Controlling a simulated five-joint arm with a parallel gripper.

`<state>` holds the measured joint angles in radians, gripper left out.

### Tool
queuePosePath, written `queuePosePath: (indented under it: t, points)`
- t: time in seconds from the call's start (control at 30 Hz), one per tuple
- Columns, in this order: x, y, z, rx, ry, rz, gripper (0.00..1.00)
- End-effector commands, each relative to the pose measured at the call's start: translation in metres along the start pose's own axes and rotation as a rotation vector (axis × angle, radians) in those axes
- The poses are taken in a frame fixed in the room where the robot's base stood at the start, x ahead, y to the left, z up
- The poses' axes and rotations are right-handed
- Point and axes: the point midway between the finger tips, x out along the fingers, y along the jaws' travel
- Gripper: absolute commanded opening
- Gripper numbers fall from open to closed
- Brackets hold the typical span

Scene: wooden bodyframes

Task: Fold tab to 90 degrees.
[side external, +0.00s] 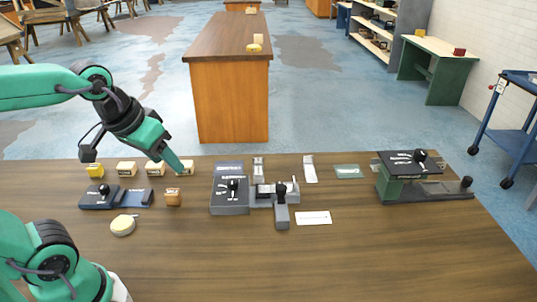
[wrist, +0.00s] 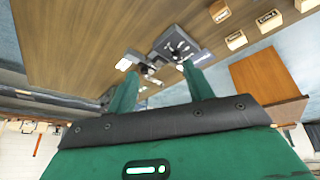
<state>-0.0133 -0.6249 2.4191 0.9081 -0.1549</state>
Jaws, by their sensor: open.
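Several bending-type fixtures stand on the wooden table (side external: 400,255). In the middle of the side view are a grey block with a black knob (side external: 229,204) and a grey fixture with a black-knobbed lever (side external: 282,217). My gripper (side external: 174,163) hangs above the back left of the table. In the wrist view my gripper (wrist: 158,70) has its two fingers apart with nothing held between them; fixtures show beyond the tips.
A green device with a black top plate (side external: 402,158) stands at the right. A blue fixture (side external: 98,201), a wooden block (side external: 173,197) and a round yellow-topped item (side external: 122,226) sit at the left. The front right table is clear.

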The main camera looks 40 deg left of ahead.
Motion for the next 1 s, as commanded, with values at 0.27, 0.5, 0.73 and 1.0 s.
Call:
queuePosePath:
  t: [0.27, 0.5, 0.73, 1.0]
  points:
    - [0.021, 0.0, -0.04, -0.275, -0.087, -0.034, 0.52]
    - [0.05, -0.003, -0.072, -0.52, -0.153, -0.08, 0.52]
    - [0.085, -0.007, -0.099, -0.755, -0.21, -0.138, 0.52]
    - [0.135, -0.015, -0.124, -1.028, -0.265, -0.224, 0.52]
